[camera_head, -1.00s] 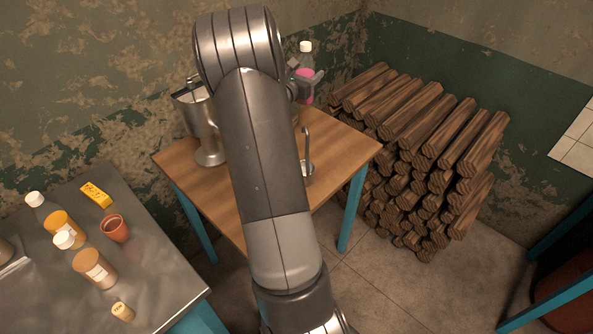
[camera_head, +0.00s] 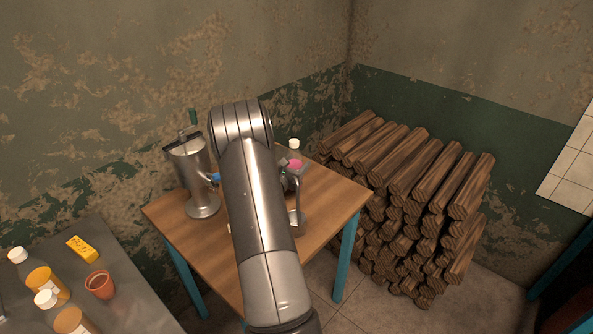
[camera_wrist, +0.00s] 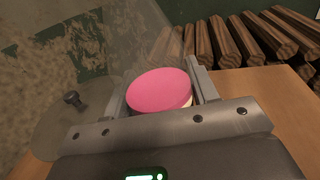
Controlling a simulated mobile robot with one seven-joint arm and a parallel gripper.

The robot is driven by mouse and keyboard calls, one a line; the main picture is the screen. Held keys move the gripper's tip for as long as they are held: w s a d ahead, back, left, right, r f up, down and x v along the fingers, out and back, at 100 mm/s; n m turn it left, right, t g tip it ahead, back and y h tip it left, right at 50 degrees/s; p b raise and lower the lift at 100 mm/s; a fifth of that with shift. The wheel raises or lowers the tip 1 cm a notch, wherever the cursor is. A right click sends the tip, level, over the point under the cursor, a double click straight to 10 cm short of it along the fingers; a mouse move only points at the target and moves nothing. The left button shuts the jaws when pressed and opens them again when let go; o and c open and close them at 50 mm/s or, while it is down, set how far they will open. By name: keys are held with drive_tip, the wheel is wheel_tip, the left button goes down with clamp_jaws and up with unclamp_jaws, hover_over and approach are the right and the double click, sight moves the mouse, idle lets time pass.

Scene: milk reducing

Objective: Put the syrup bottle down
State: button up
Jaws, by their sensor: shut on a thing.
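The syrup bottle (camera_head: 294,162) has a white cap and pink syrup inside. It is upright over the back right of the wooden table (camera_head: 333,203). In the wrist view its syrup shows as a pink disc (camera_wrist: 160,91) between the two fingers. My gripper (camera_wrist: 158,90) is shut on the bottle, with one finger on either side. In the head view the gripper is largely hidden by my arm. The bottle's base is hidden, so I cannot tell whether it touches the tabletop.
A metal vessel (camera_head: 194,178) stands at the table's left. A metal utensil with an upright handle (camera_head: 299,211) is just in front of the bottle. Stacked logs (camera_head: 420,190) rise beyond the right edge. The grey table (camera_head: 115,290) at lower left holds bottles, a cup and a yellow block.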

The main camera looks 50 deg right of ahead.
sight(290, 158)
drive_tip(key=shift+f, duration=1)
drive_tip(key=shift+f, duration=0.15)
drive_tip(key=o, duration=1.2)
drive_tip(key=shift+o, duration=0.2)
drive_tip(key=a, duration=0.3)
drive_tip(key=shift+s+a+r, duration=0.15)
drive_tip(key=shift+s+r, duration=0.05)
drive_tip(key=shift+s, duration=0.1)
wheel_tip(290, 158, up, 7)
